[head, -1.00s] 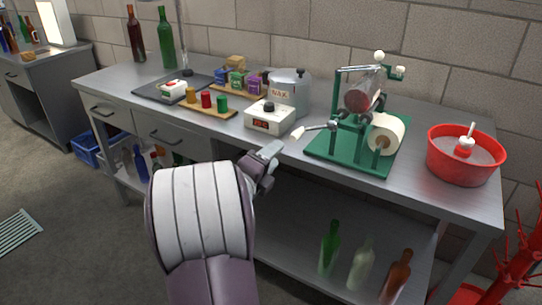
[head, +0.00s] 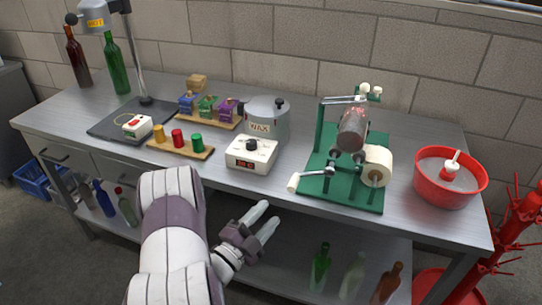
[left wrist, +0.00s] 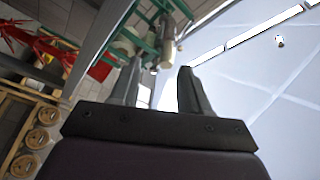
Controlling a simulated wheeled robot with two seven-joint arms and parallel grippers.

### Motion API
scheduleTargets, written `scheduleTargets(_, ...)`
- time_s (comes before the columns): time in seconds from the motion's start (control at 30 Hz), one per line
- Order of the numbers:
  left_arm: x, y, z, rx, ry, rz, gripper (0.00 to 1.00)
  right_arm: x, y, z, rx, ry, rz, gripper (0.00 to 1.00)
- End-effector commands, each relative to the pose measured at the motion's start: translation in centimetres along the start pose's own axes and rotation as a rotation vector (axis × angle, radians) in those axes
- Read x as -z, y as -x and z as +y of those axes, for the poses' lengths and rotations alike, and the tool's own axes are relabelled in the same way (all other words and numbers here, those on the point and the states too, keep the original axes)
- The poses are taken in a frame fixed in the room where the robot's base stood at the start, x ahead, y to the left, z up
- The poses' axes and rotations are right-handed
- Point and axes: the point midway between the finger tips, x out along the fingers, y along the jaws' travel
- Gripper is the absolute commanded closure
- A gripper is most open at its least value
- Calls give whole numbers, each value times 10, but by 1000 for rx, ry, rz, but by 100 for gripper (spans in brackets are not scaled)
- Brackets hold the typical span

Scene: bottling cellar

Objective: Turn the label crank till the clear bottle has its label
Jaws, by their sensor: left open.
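The green label machine (head: 343,191) stands on the bench right of centre. A clear bottle (head: 353,128) with a reddish tint lies across its top, and a roll of cream labels (head: 377,166) sits at its front right. The crank (head: 317,173) points left, its white handle (head: 293,182) at the bench's front edge. My left gripper (head: 266,217) is open and empty, in front of the bench, lower left of the handle and apart from it. In the left wrist view the open fingers (left wrist: 160,70) point towards green frame parts (left wrist: 145,38). My right gripper is out of view.
A wax pot (head: 267,122) and white control box (head: 251,152) stand left of the machine. A red tub (head: 449,185) stands to its right. Stamps and a lamp stand further left. Bottles stand on the shelf below. The bench front between box and crank is clear.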

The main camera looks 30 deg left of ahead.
Motion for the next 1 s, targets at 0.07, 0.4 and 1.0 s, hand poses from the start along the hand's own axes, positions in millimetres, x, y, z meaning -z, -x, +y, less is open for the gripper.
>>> scheduleTargets(0.07,4,0,-7,38,19,23,54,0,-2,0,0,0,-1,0)
scheduleTargets(0.4,10,-56,-17,57,35,41,54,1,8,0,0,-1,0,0)
scheduleTargets(1.0,10,-127,-20,58,35,34,54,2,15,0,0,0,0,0)
